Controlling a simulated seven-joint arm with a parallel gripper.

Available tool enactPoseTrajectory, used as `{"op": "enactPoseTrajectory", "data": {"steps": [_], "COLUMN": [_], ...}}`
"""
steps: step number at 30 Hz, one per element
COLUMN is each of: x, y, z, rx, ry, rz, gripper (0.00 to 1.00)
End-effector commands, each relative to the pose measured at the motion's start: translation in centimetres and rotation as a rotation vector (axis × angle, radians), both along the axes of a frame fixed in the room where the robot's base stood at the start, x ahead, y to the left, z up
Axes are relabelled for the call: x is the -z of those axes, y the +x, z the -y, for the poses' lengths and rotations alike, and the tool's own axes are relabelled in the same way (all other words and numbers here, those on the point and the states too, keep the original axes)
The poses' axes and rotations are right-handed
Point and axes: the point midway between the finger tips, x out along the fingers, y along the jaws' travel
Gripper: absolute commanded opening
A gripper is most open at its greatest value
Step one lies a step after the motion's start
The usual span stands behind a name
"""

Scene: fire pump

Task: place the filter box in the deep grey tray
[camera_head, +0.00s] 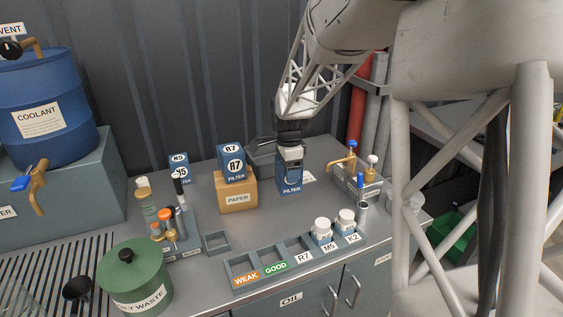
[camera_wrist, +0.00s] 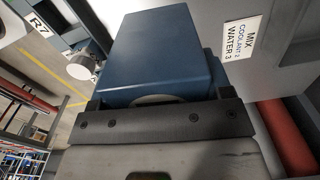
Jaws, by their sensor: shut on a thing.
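A blue filter box (camera_head: 289,180) with a white FILTER label is held upright by my gripper (camera_head: 290,158), right of the paper carton. In the wrist view the blue box (camera_wrist: 160,48) fills the space ahead of my gripper (camera_wrist: 162,112), which is shut on it. I cannot tell whether its base touches the bench. A dark grey tray (camera_head: 258,149) stands at the back of the bench, behind and left of the held box, partly hidden by my gripper and the R7 box. A smaller grey open tray (camera_head: 216,243) sits nearer the front.
A blue R7 filter box (camera_head: 231,163) sits on the PAPER carton (camera_head: 237,193); an R5 box (camera_head: 179,168) stands further left. A labelled rack (camera_head: 296,262) holds two white-capped jars at the front. Bench before the held box is clear.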

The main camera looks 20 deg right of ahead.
Motion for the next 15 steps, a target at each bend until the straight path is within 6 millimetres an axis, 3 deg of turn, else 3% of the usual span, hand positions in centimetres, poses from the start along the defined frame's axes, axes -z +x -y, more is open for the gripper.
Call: {"op": "enactPoseTrajectory", "data": {"steps": [8,15], "x": [-0.4,-0.9], "y": [3.0,7.9], "z": [0.7,1.7], "rx": [-0.012,-0.031], "ry": [0.0,0.0], "rz": [0.001,0.001], "gripper": [0.38,0.38]}}
